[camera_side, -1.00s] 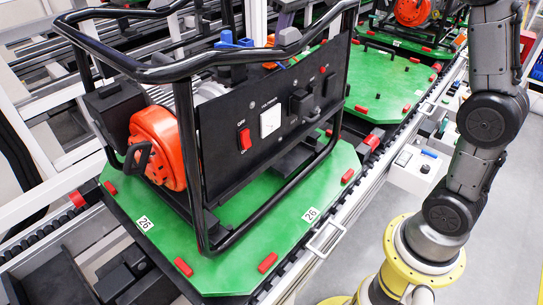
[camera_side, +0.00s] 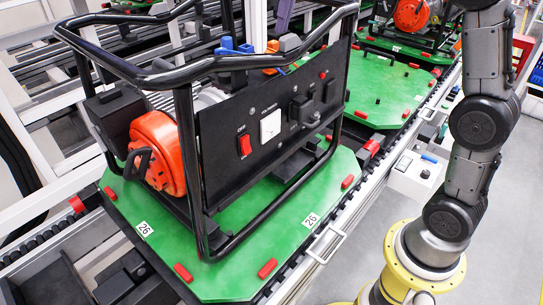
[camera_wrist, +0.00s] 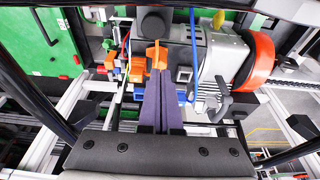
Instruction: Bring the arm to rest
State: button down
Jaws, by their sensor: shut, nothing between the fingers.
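My gripper (camera_wrist: 160,78) shows in the wrist view as two purple fingers pressed side by side, shut and empty. Its tips point toward orange and blue parts at the generator's top; whether they touch cannot be told. In the side view a purple piece (camera_side: 284,14) at the top edge looks like part of the gripper. My arm (camera_side: 482,122) stands at the right on its yellow base. The generator (camera_side: 262,135), with a black tube frame and an orange round cover, stands on a green pallet (camera_side: 235,262) marked 26. It also shows in the wrist view (camera_wrist: 222,55).
The conveyor (camera_side: 330,222) runs diagonally under the pallets. A second green pallet (camera_side: 385,82) and another generator (camera_side: 412,14) stand farther back. A white control box (camera_side: 415,176) is beside the conveyor. Black frame tubes (camera_wrist: 48,105) lie close around the gripper. Grey floor is open at right.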

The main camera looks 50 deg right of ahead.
jog(key=s+a+r+n+t+y, duration=0.1)
jog(key=s+a+r+t, duration=0.1)
jog(key=s+a+r, duration=0.3)
jog(key=s+a+n+t+y, duration=0.1)
jog(key=s+a+n, duration=0.1)
jog(key=s, duration=0.4)
jog(key=s+d+f+m+h, duration=0.2)
jog(key=s+f+m, duration=0.1)
jog(key=s+f, duration=1.3)
notch_tip(320, 180, down, 4)
jog(key=shift+s+r, duration=0.1)
jog(key=shift+s, duration=0.15)
